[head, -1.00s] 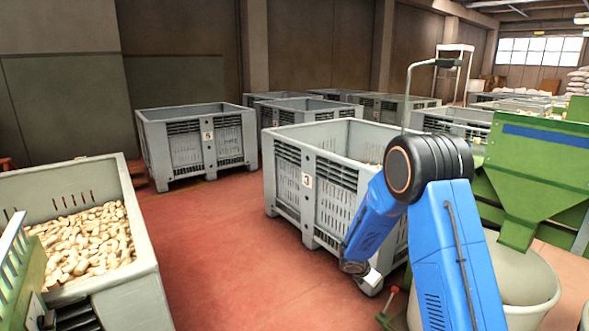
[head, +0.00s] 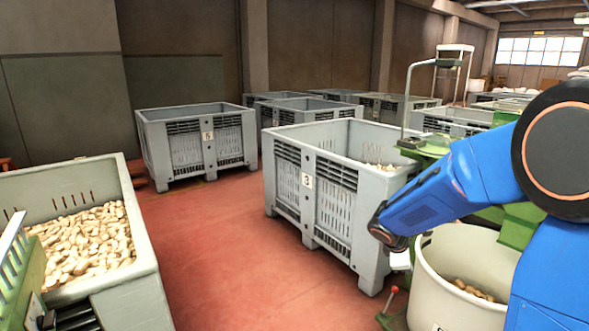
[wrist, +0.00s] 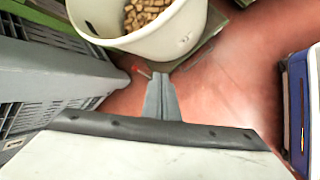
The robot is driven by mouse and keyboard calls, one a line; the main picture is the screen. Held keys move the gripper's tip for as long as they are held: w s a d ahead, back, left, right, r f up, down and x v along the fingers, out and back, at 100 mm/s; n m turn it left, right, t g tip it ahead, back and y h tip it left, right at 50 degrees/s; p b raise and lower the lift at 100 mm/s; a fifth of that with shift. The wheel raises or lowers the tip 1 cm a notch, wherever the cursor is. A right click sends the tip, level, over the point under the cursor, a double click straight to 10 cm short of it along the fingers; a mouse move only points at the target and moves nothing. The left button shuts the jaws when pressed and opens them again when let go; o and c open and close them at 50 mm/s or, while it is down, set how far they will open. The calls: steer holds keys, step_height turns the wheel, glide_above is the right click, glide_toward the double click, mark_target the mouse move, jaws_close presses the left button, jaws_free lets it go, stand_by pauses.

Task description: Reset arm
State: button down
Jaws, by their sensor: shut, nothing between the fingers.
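My gripper shows in the wrist view (wrist: 162,98), its two grey fingers together and empty, pointing down over the red floor. In the head view my blue arm reaches in from the right, and the gripper end (head: 399,260) hangs between the grey bin marked 3 (head: 330,205) and the white tub (head: 450,310). The wrist view shows the tub (wrist: 185,45) just beyond the fingertips, with cork stoppers (wrist: 145,12) inside. My arm covers part of the tub in the head view.
A grey bin of stoppers (head: 135,270) stands at the front left, and bin 5 (head: 210,152) stands farther back. A red-knobbed lever (head: 393,291) rises beside the tub. Green machinery (head: 515,225) is partly hidden behind my arm. Red floor (head: 240,250) is clear between the bins.

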steer(key=s+r+m+y, duration=0.1)
steer(key=s+r+m, duration=0.35)
steer(key=s, duration=0.45)
steer(key=s+r+m+y, duration=0.1)
steer(key=s+r+m, duration=0.35)
steer(key=s, duration=0.35)
steer(key=s+a+r+m+y, duration=0.1)
steer(key=s+a+m+y, duration=0.1)
steer(key=s, duration=0.6)
steer(key=s+a+r+m+t+y, duration=0.1)
steer(key=s+a+m, duration=0.2)
steer(key=s, duration=0.5)
steer(key=shift+s+a+m+y, duration=0.4)
steer(key=shift+a, duration=0.2)
steer(key=shift+w+r, duration=0.1)
steer(key=shift+w, duration=0.05)
